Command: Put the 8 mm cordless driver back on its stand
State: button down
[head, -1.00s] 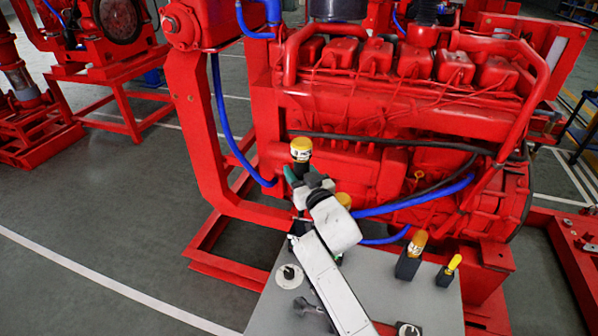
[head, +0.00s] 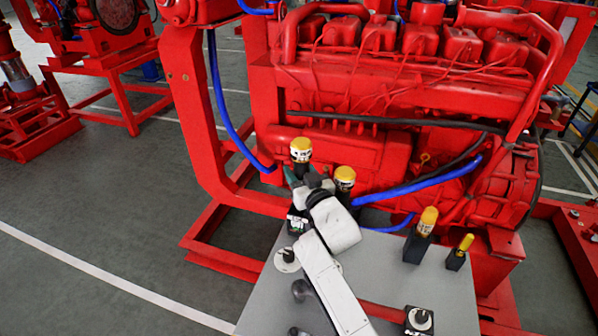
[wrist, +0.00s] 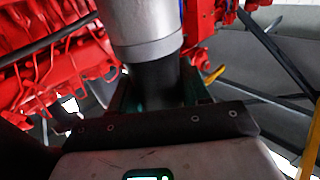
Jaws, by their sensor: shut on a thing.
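A cordless driver with a yellow top and a dark lower body (head: 301,150) is in my gripper (head: 299,178), upright, above the far left part of the grey table (head: 380,270). In the wrist view the jaws (wrist: 160,98) close around the driver's black section (wrist: 156,82), with a silver and pale body (wrist: 142,22) beyond it. The driver's size marking is too small to read. A black stand with a white label (head: 297,222) is below my gripper, partly hidden by my arm. Another labelled stand (head: 420,320) is at the table's near edge.
A second yellow-topped driver (head: 344,179) stands close right of my gripper. Two yellow-topped tools stand in black holders, one larger (head: 427,218) and one smaller (head: 465,243). A pale disc (head: 287,258) lies at left. The red engine (head: 400,100) rises behind the table.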

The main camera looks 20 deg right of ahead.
jog(key=shift+f+b, duration=1.75)
jog(key=shift+f, duration=0.25)
jog(key=shift+f+b, duration=1)
jog(key=shift+b, duration=0.05)
jog(key=c, duration=0.8)
grip_release()
jog(key=o, duration=0.3)
jog(key=shift+o, duration=0.2)
jog(key=shift+f, duration=0.25)
jog(key=s+d+p, duration=0.1)
jog(key=s, duration=0.9)
jog(key=shift+s+r+p, duration=0.2)
jog(key=shift+s+p, duration=0.2)
